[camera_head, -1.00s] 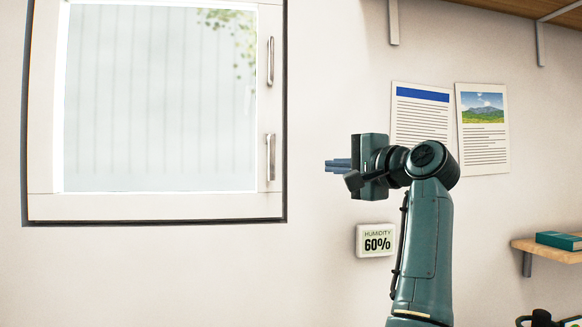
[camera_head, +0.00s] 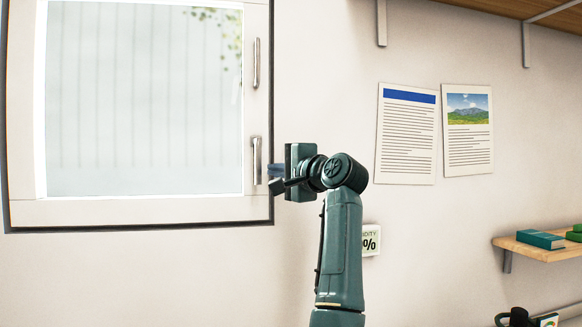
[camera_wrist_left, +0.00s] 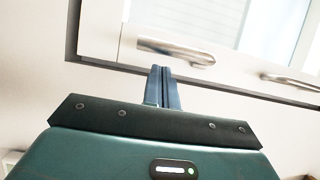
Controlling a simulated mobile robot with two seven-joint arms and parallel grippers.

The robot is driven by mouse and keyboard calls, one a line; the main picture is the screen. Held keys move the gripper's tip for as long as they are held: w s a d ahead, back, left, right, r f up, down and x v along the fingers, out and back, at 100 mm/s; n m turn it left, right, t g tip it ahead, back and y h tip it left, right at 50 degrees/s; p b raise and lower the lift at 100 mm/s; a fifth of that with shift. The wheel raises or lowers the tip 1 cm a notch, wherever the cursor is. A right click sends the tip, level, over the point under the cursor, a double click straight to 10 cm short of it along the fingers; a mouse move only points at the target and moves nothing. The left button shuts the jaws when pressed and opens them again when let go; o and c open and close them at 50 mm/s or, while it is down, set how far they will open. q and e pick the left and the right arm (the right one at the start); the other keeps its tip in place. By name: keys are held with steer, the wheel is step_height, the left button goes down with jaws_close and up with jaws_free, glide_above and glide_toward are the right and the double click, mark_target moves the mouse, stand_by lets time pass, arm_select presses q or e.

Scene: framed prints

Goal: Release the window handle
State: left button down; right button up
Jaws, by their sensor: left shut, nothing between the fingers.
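The window (camera_head: 145,100) has a white frame and two metal handles on its right side. The lower handle (camera_head: 257,160) and the upper handle (camera_head: 256,63) are both upright bars. My left gripper (camera_head: 272,175) is shut and empty, just right of the lower handle, near its bottom end. In the left wrist view its blue fingers (camera_wrist_left: 161,74) are together, with the nearer handle (camera_wrist_left: 176,49) just beyond their tips. I cannot tell whether they touch it. The other handle (camera_wrist_left: 290,82) shows farther right in that view. My right gripper is not in view.
Two prints, one with a blue header (camera_head: 406,134) and one with a landscape (camera_head: 467,130), hang on the wall to the right. A humidity display (camera_head: 371,240) is partly hidden behind my arm. A wooden shelf (camera_head: 545,250) holds a teal book (camera_head: 540,239).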

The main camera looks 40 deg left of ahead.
arm_select(q)
steer(key=shift+s+a, duration=0.2)
steer(key=shift+s, duration=0.1)
steer(key=shift+s+a+f+m+b, duration=0.1)
steer(key=shift+s+f+m+b, duration=0.1)
steer(key=shift+m+b, duration=0.2)
